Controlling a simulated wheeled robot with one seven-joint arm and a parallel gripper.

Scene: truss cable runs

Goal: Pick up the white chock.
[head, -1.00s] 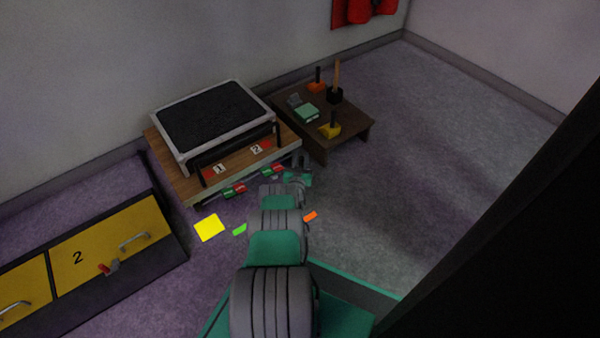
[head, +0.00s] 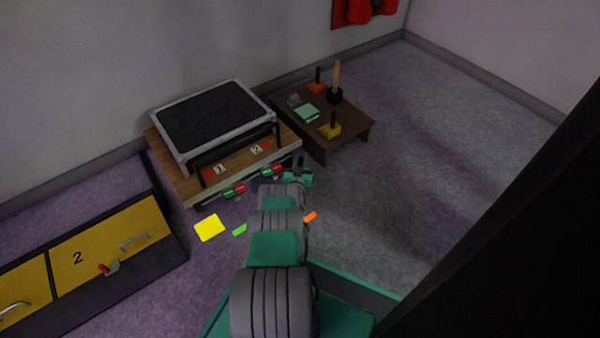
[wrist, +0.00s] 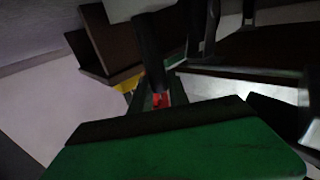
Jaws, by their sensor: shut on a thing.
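My gripper (head: 299,165) is beyond my forearm in the head view, near the right end of the wooden bench's front edge. In the wrist view its dark fingers (wrist: 177,40) reach up past the green gripper body. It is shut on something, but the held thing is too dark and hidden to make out. I cannot pick out the white chock with certainty in either view. A small red patch (wrist: 161,98) shows near the base of the fingers.
The wooden bench (head: 178,188) carries a dark framed panel (head: 212,115) and red plates numbered 1 and 2. Red and green pieces (head: 235,190) sit along its front. A low brown table (head: 350,139) holds small items. Yellow drawers (head: 90,248) stand left. Floor is clear at right.

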